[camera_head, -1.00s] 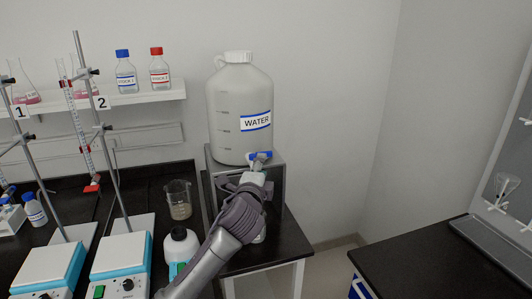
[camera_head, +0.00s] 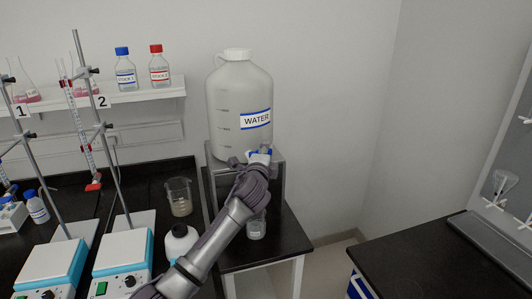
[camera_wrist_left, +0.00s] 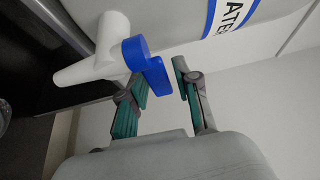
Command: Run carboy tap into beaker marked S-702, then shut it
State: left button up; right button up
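The white carboy (camera_head: 240,92) with a WATER label stands on a raised stand. In the left wrist view the tap's white body (camera_wrist_left: 92,58) and blue handle (camera_wrist_left: 136,52) are close. There my left gripper (camera_wrist_left: 162,75) is open, with the handle's end at the gap between its fingertips; I cannot tell whether they touch. A small glass beaker (camera_head: 256,230) stands below the tap, partly hidden by my arm; its marking is unreadable. My right gripper is not in view.
Another beaker (camera_head: 180,199) with cloudy contents stands on the left bench. A white bottle (camera_head: 181,243) and two stirrer hotplates (camera_head: 121,255) with burette stands are left of my arm. A black bench (camera_head: 430,262) is at right.

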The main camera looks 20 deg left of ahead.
pick_arm(q)
grip_shut()
jog(key=shift+w+f+n+y+b, duration=0.1)
jog(key=shift+f+n+y+b, duration=0.15)
jog(key=shift+y+b, duration=0.35)
jog(key=shift+r+n+b, duration=0.15)
jog(key=shift+n+b, duration=0.1)
jog(key=shift+b, duration=0.05)
jog(key=shift+a+r+y, duration=0.1)
jog(key=shift+y, duration=0.2)
jog(key=shift+o, duration=2.1)
grip_release()
